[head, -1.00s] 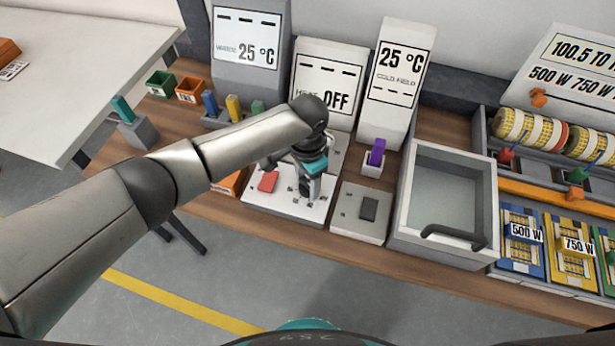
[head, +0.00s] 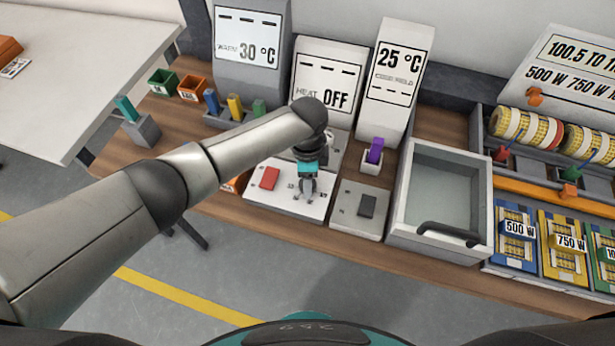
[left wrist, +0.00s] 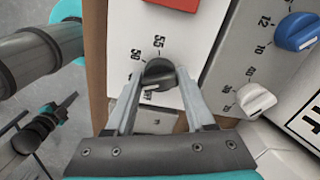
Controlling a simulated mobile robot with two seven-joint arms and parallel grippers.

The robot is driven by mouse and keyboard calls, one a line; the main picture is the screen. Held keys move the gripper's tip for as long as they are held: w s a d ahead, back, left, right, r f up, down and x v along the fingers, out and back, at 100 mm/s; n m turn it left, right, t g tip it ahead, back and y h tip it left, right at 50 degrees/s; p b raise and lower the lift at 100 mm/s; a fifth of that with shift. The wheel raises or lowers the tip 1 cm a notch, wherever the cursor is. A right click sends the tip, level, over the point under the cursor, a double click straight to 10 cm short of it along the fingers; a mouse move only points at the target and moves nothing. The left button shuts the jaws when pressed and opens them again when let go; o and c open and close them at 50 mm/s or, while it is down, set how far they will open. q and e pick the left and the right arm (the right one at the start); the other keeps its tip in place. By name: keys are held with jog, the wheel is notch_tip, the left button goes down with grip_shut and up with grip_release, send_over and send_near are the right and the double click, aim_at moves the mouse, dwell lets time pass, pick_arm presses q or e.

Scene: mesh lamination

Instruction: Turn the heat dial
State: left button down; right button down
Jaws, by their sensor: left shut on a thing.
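The heat dial (left wrist: 158,76) is a dark round knob with a white mark, on a white panel (left wrist: 122,40) with the numbers 50 and 55 beside it in the left wrist view. My left gripper (left wrist: 158,85) has one finger on each side of the dial and is shut on it. In the head view my left gripper (head: 305,188) reaches down onto the white panel (head: 262,202), and hides most of the dial. The heat display (head: 325,85) reads OFF. My right gripper is not in view.
A red block (head: 269,178) is left of the gripper on the same panel. A grey plate with a dark switch (head: 367,205) is to the right, then a grey bin (head: 400,215) with a handle. Blue (left wrist: 296,31) and white (left wrist: 256,99) knobs are nearby.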

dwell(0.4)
pick_arm(q)
jog(key=shift+c, duration=1.5)
grip_release()
notch_tip(320, 180, up, 15)
jog(key=p, duration=0.2)
jog(key=shift+r, duration=0.15)
